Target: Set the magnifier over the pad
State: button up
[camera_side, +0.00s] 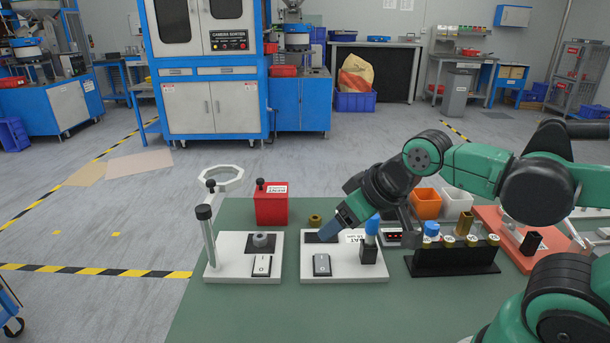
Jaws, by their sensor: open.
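The magnifier (221,179) is a pale ring on a thin arm with a black knob, carried by a white post with a dark collar at the left of the table. The ring is swung out behind the post, away from the pad. The dark square pad (252,250) lies on the left white base, and a grey ring-shaped part (260,240) sits on it. My gripper (335,226) is open, pointing down and left over the back of the right white base. It is clear of the magnifier, to its right. Its fingertips are hard to make out.
The right white base (340,264) carries a rocker switch and a blue-topped item in a black holder. A red box (272,204) stands behind the left base. A black rack (453,259), an orange bin (426,203) and a red tray stand to the right.

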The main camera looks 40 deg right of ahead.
jog(key=shift+c, duration=0.2)
jog(key=shift+c, duration=0.7)
jog(key=n+t+y, duration=0.2)
jog(key=n+y, duration=0.2)
jog(key=y, duration=0.2)
send_near(214, 183)
jog(key=s+a+f, duration=0.3)
jog(key=s+f, duration=0.1)
jog(key=s, duration=0.1)
jog(key=w+t+y, duration=0.1)
jog(key=w+t, duration=0.1)
jog(key=w, duration=0.1)
jog(key=w+f+n+t, duration=0.1)
jog(key=w+t, duration=0.1)
jog(key=w, duration=0.1)
jog(key=w+t+y, duration=0.1)
jog(key=w+t, duration=0.1)
jog(key=w, duration=0.1)
jog(key=shift+w+f+n+y, duration=0.15)
jog(key=shift+f+n+y, duration=0.15)
jog(key=shift+n, duration=0.1)
jog(key=shift+t, duration=0.3)
jog(key=shift+x, duration=2.75)
jog(key=shift+d, duration=0.1)
grip_shut()
